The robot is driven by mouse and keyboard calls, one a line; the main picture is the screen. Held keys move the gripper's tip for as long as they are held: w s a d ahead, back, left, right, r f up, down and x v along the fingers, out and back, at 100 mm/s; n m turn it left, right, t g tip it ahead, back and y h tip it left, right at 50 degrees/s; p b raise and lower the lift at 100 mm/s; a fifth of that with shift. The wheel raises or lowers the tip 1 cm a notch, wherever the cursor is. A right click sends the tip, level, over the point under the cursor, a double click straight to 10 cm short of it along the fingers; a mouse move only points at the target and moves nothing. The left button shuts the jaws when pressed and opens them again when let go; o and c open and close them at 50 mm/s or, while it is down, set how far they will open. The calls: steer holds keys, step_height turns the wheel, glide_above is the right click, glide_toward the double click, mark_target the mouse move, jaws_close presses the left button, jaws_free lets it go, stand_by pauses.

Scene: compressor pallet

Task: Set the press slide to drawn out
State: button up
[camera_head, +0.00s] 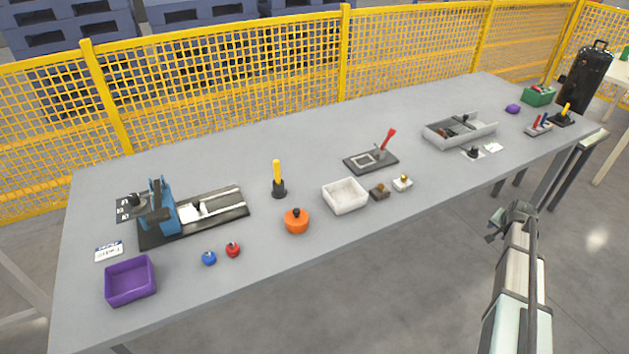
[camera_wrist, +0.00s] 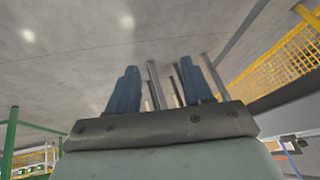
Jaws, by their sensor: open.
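The press (camera_head: 159,208) is a blue frame with a dark head at the left of the table, in the head view. Its slide (camera_head: 196,209), a pale block, lies in the black-edged track (camera_head: 233,203) that runs right from the frame. The slide shows just right of the frame; its exact position along the track is hard to tell. My gripper (camera_head: 493,229) is off the table's front edge at the right, far from the press. In the wrist view its two blue fingers (camera_wrist: 160,90) stand apart with nothing between them.
The grey table (camera_head: 300,145) holds a purple bin (camera_head: 131,281), blue and red balls, an orange pot (camera_head: 296,221), an upright yellow-handled tool (camera_head: 278,178), a white tray (camera_head: 345,196) and a red-lever plate (camera_head: 371,160). A yellow mesh fence (camera_head: 225,85) stands behind.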

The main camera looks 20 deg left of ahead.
steer(key=w+d+r+m+t, duration=0.1)
steer(key=w+d+r, duration=0.1)
steer(key=w+r, duration=0.35)
steer(key=w+d+r+t+h, duration=0.1)
steer(key=w+d+r, duration=0.15)
steer(key=r, duration=0.65)
steer(key=w+d+r+m+t, duration=0.1)
steer(key=w+r, duration=0.3)
steer(key=r, duration=0.4)
steer(key=w+a+r+n+g+y, duration=0.1)
steer(key=w+a, duration=0.1)
steer(key=a, duration=1.2)
steer(key=w+a+r+n+y, duration=0.1)
steer(key=w+a+r+y, duration=0.1)
steer(key=a, duration=1.2)
steer(key=s+a+n+g, duration=0.1)
steer(key=s+a, duration=0.1)
steer(key=a, duration=0.7)
steer(key=s+a+n+g, duration=0.1)
steer(key=s+a, duration=0.1)
steer(key=a, duration=0.8)
step_height(320, 180, up, 4)
steer(key=n+g+h, duration=0.1)
steer(key=n+g, duration=0.3)
steer(key=g, duration=0.2)
glide_above(195, 201)
step_height(195, 201, down, 14)
steer(key=shift+d+r, duration=0.1)
steer(key=shift+r, duration=0.1)
